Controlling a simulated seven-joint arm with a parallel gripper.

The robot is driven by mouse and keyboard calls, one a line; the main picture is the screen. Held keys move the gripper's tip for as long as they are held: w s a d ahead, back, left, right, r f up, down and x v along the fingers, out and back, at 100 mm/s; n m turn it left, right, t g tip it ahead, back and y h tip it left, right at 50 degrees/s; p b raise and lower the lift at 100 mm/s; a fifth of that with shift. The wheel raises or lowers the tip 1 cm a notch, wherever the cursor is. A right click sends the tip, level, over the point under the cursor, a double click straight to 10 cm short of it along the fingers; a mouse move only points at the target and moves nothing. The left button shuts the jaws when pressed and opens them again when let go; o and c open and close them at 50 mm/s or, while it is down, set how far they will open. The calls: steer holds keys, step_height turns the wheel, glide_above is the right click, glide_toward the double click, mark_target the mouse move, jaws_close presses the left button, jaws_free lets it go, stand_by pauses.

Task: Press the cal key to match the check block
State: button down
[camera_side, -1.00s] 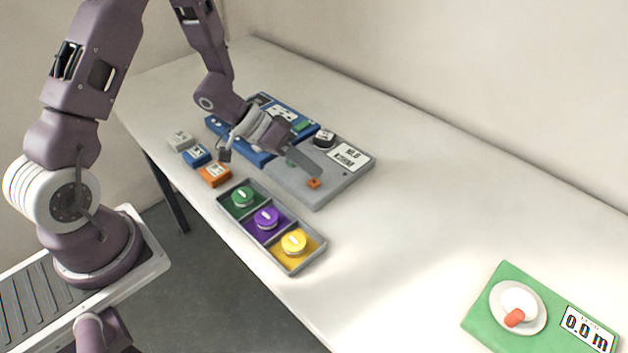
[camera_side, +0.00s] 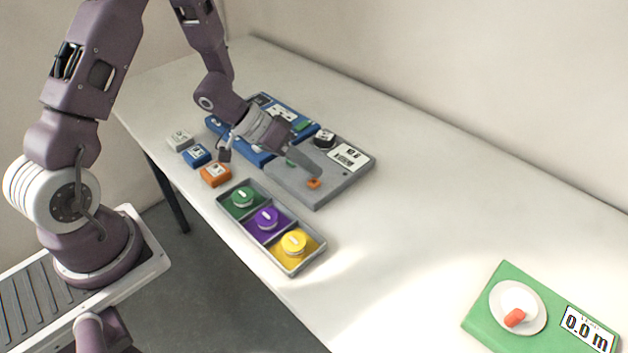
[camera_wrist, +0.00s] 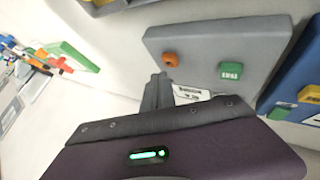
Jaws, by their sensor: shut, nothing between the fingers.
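A grey device (camera_side: 345,185) lies on the table with an orange key (camera_side: 314,184) near its front edge, a green key, a dark round knob (camera_side: 324,139) and a white display (camera_side: 348,156) whose text is too small to read surely. My gripper (camera_side: 318,172) is shut and empty, its tips low over the device beside the orange key; contact cannot be told. In the wrist view the gripper tips (camera_wrist: 160,78) lie just below the orange key (camera_wrist: 171,60), with the green key (camera_wrist: 230,71) to the right. Labelled blocks in orange (camera_side: 215,175), blue (camera_side: 197,155) and white (camera_side: 180,141) stand nearby; which is the check block is unclear.
A blue device (camera_side: 222,130) adjoins the grey one at the back left. A tray (camera_side: 291,268) holds green, purple and yellow round pieces. The table between is clear.

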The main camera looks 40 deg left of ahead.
mark_target(309, 181)
steer(key=shift+f, duration=0.1)
steer(key=shift+f, duration=0.3)
steer(key=shift+f, duration=0.5)
stand_by(0.7)
steer(key=shift+r, duration=0.9)
steer(key=shift+r, duration=0.1)
steer(key=shift+r, duration=2.45)
